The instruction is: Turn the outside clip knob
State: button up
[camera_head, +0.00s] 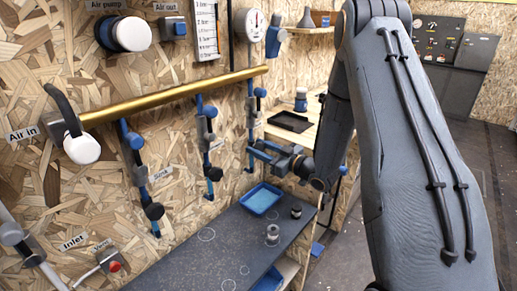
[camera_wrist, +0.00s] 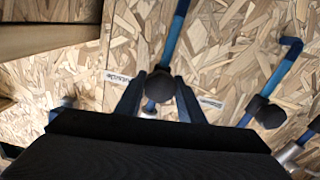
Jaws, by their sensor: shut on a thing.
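A dark round clip knob (camera_wrist: 159,86) on a blue pipe (camera_wrist: 181,20) sits between the two fingers of my gripper (camera_wrist: 160,80) in the wrist view. The fingers are closed on its sides. In the head view my gripper (camera_head: 256,150) reaches from the right to the lower part of the rightmost hanging blue pipe (camera_head: 251,116). There the gripper hides the held knob. A small label beside the held knob in the wrist view is too blurred to read surely.
More blue pipes with dark knobs (camera_head: 154,211) hang from a brass pipe (camera_head: 175,96) to the left. Below stands a dark bench (camera_head: 190,268) with a blue tray (camera_head: 262,199) and small metal parts. My arm covers much of the right side.

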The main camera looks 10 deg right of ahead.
jog(key=shift+m+p, duration=0.35)
jog(key=shift+m, duration=0.95)
jog(key=o, duration=1)
jog(key=shift+o, duration=0.2)
jog(key=shift+d, duration=0.1)
jog(key=b+v, duration=0.1)
jog(key=v, duration=0.6)
jog(key=shift+s+b, duration=0.3)
jog(key=shift+s, duration=0.05)
jog(key=shift+d, duration=0.2)
